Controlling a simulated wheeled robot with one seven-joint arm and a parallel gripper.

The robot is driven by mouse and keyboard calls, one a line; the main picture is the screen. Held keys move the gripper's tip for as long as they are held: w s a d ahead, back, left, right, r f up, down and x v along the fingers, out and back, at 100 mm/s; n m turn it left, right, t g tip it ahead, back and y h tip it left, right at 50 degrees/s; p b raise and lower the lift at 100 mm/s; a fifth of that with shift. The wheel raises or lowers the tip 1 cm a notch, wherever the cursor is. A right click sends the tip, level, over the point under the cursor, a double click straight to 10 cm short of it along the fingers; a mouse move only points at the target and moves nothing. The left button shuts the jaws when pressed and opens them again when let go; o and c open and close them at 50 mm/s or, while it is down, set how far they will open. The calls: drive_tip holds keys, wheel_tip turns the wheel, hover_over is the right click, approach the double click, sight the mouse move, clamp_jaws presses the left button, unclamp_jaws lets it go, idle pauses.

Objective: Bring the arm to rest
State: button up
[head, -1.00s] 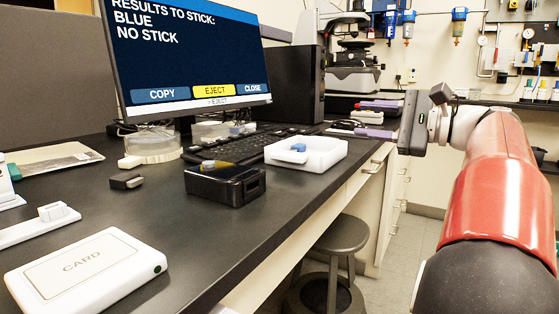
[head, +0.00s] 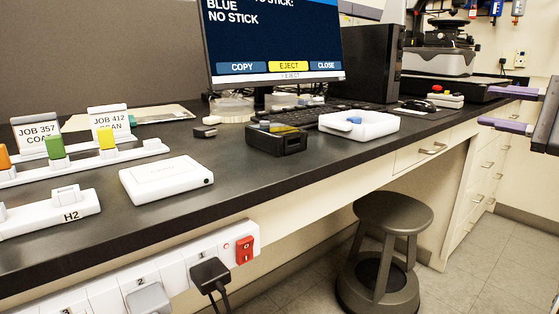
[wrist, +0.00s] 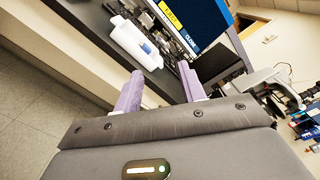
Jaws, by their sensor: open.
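My gripper (head: 505,109) is at the right edge of the head view, with its two purple fingers pointing left. It hangs in the air to the right of the desk's front edge. In the wrist view my gripper (wrist: 160,92) shows its purple fingers spread apart with nothing between them. The rest of my arm is outside the head view. Beyond the fingers, the wrist view shows the white tray (wrist: 127,40) with a blue piece in it, well apart from the gripper.
The black desk (head: 230,190) carries a monitor (head: 275,45), a white tray (head: 380,133), a black box (head: 276,145) and a white card box (head: 165,179). A grey stool (head: 393,215) stands under the desk. A power strip (head: 200,262) with plugs runs along its front.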

drive_tip(key=s+a+f+n+g+h, duration=0.2)
drive_tip(key=a+f+g, duration=0.1)
drive_tip(key=a+f, duration=0.55)
drive_tip(key=s+a+f+n+g+h, duration=0.1)
drive_tip(key=a+f+n+g+h, duration=0.15)
drive_tip(key=a+f, duration=0.6)
drive_tip(key=s+a+f+n+g+h, duration=0.1)
drive_tip(key=s+a+f+n+h, duration=0.1)
drive_tip(key=s+f+n, duration=0.2)
drive_tip(key=s+a+f+n+g+h, duration=0.1)
drive_tip(key=s+f+n+h, duration=0.1)
drive_tip(key=s+f+n, duration=0.2)
drive_tip(key=s+a+f+n+g+h+p, duration=0.1)
drive_tip(key=s+f+n, duration=0.3)
drive_tip(key=f, duration=0.5)
drive_tip(key=shift+s+a+h, duration=0.75)
drive_tip(key=shift+s+a, duration=0.05)
drive_tip(key=shift+s, duration=0.45)
